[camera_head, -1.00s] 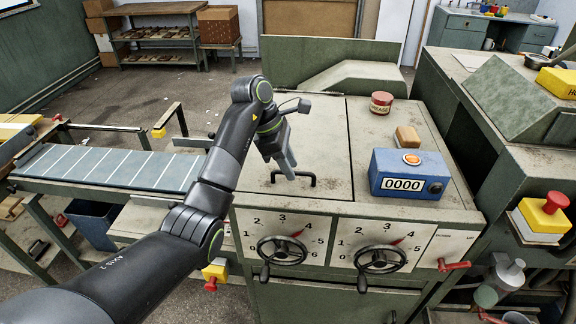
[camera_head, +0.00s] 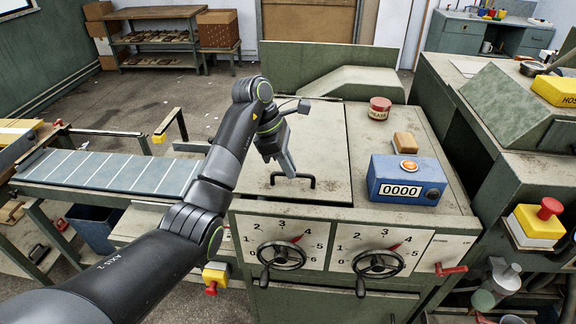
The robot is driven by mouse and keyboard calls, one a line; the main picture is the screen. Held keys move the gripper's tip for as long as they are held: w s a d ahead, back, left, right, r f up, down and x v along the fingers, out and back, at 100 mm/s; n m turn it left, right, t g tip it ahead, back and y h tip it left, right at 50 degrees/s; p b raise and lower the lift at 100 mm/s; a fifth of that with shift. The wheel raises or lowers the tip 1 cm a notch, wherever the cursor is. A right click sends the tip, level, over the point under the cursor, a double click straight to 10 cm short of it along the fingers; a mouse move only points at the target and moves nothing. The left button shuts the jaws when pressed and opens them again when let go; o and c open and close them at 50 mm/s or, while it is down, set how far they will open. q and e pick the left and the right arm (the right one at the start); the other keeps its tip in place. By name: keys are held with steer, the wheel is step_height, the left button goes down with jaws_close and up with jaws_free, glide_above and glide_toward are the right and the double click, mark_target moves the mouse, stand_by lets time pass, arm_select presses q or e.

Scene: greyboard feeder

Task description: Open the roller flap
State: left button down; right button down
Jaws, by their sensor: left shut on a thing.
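The roller flap (camera_head: 318,133) is a flat beige-grey metal panel on top of the green machine, lying level and closed. A dark bar handle (camera_head: 306,185) stands near its front edge. My right gripper is not in view.
Two handwheels (camera_head: 281,256) (camera_head: 378,262) are on the front panel. A slatted feed table (camera_head: 110,172) lies to the left.

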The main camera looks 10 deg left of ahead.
arm_select(q)
steer(key=w+r+p, duration=0.2)
steer(key=r, duration=0.6)
steer(key=w+r+p, duration=0.2)
steer(key=w+r, duration=0.1)
steer(key=r, duration=0.5)
steer(key=shift+g, duration=0.4)
steer(key=shift+r, duration=0.1)
